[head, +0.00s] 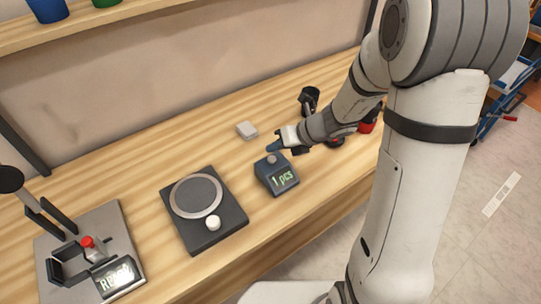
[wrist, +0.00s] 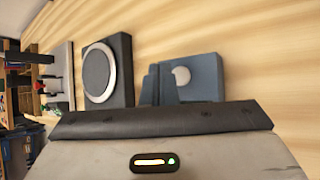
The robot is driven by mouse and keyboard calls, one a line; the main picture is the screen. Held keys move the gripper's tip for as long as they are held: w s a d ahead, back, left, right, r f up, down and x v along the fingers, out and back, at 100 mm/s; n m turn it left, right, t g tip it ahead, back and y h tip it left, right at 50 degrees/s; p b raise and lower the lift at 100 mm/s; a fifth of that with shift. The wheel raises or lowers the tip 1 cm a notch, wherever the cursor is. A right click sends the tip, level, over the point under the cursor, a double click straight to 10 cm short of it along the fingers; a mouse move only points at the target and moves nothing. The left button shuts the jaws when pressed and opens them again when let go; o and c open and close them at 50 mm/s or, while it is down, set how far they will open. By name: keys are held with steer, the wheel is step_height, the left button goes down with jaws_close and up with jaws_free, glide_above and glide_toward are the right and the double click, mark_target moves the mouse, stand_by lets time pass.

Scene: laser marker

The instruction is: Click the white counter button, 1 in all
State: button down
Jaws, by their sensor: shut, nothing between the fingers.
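The counter is a small dark blue-grey box (head: 279,178) on the wooden bench, with a lit display reading "1 pcs". Its round white button (head: 271,159) sits on the top, and it also shows in the wrist view (wrist: 182,75). My gripper (head: 272,147) is shut and empty, with its fingertips just above and behind the button in the head view. In the wrist view my fingers (wrist: 158,84) stand left of the button, in front of the box. I cannot tell whether they touch the counter.
A black plate with a grey ring (head: 203,241) and a white knob lies left of the counter. A marker station (head: 125,246) with a red button and a display stands at the far left. A small grey block (head: 246,130) lies behind. Bare bench lies between them.

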mark_target(276, 160)
steer(key=shift+r+p, duration=1.5)
steer(key=shift+r, duration=0.45)
steer(key=shift+f, duration=0.1)
steer(key=s+d+r+n+h, duration=0.4)
steer(key=s+n, duration=0.5)
steer(key=n, duration=0.6)
steer(key=s+d+r+n+h, duration=0.4)
steer(key=s+d+r+n, duration=0.4)
steer(key=n, duration=0.8)
steer(key=shift+s+d+r+h, duration=0.25)
steer(key=shift+s+d, duration=0.2)
steer(key=shift+s, duration=0.4)
